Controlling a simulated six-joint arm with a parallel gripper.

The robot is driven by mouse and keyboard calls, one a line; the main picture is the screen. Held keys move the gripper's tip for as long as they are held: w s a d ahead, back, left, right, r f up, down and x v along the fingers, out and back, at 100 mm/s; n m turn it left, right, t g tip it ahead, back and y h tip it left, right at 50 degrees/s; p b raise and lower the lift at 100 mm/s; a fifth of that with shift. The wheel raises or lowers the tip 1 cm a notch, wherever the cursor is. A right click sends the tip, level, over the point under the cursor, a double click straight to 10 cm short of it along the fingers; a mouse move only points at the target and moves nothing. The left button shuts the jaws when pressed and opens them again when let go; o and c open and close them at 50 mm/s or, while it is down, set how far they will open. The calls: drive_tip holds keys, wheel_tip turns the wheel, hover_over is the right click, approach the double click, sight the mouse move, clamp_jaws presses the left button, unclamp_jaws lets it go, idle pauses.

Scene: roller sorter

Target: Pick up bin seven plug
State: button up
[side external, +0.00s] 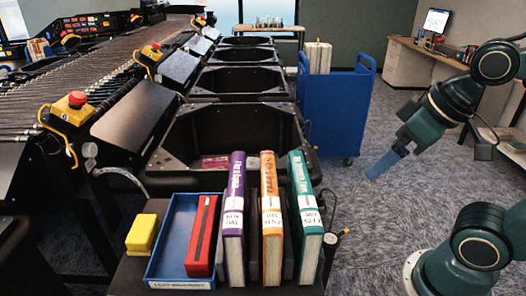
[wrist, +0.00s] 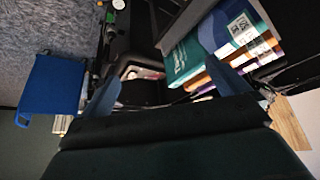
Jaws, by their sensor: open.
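My gripper (side external: 371,174) hangs in the air to the right of the books in the side view, its blue fingers pointing down and left. In the wrist view my gripper (wrist: 163,70) has its two blue fingers spread apart with nothing held between them. A small dark cylindrical piece with a pale tip (side external: 336,240), beside a thin black cable, stands just right of the teal book; it may be the bin seven plug, but no label is readable. My gripper is above and right of it, clearly apart. I cannot make out the plug surely in the wrist view.
Purple, orange and teal books (side external: 303,215) stand upright beside a blue tray (side external: 175,235) holding a red item (side external: 201,238). A yellow block (side external: 142,233) lies left. Black bins (side external: 252,170) line the rollers. A blue cart (side external: 340,110) stands behind. Carpet below my gripper is clear.

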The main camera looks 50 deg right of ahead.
drive_tip(key=shift+c, duration=0.2)
drive_tip(key=c, duration=0.8)
